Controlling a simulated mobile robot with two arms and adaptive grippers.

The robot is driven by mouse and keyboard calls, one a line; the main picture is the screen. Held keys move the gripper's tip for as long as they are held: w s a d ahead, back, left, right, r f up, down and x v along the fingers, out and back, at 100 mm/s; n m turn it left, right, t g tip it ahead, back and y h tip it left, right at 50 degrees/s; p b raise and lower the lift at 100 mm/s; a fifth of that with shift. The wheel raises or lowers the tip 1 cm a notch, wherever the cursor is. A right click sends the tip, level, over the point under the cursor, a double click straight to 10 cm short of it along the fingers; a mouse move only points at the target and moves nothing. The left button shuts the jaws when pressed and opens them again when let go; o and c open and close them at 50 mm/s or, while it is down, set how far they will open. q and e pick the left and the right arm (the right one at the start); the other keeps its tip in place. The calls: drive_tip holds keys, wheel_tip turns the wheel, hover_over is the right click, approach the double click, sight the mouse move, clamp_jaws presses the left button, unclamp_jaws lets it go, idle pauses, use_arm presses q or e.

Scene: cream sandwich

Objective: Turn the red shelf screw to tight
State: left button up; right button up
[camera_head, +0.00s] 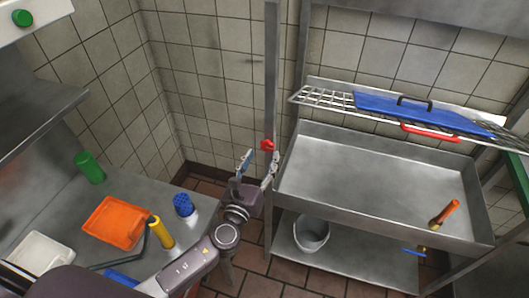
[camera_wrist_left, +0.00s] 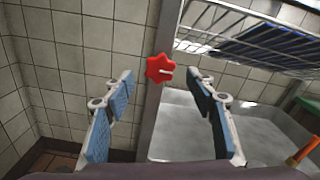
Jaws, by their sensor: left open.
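The red shelf screw (camera_head: 267,145) is a small star-shaped knob on the upright metal post beside the sink. In the left wrist view the red screw (camera_wrist_left: 159,68) shows ahead, between and beyond the fingers, with a pale mark on its right side. My left gripper (camera_head: 257,162) reaches up from below, close to the post and just under the screw in the head view. In the left wrist view the left gripper (camera_wrist_left: 160,88) has its two blue-padded fingers spread wide, with nothing between them. The fingers do not appear to touch the screw. My right gripper is not in view.
The metal post (camera_head: 271,100) stands beside a steel sink (camera_head: 370,180) under a wire shelf (camera_head: 330,97) with a blue board (camera_head: 420,110). A bucket (camera_head: 311,234) sits on the lower shelf. The left counter holds an orange tray (camera_head: 115,222) and a green bottle (camera_head: 90,167).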

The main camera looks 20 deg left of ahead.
use_arm(q)
drive_tip(key=s, duration=0.9)
drive_tip(key=shift+a, duration=0.15)
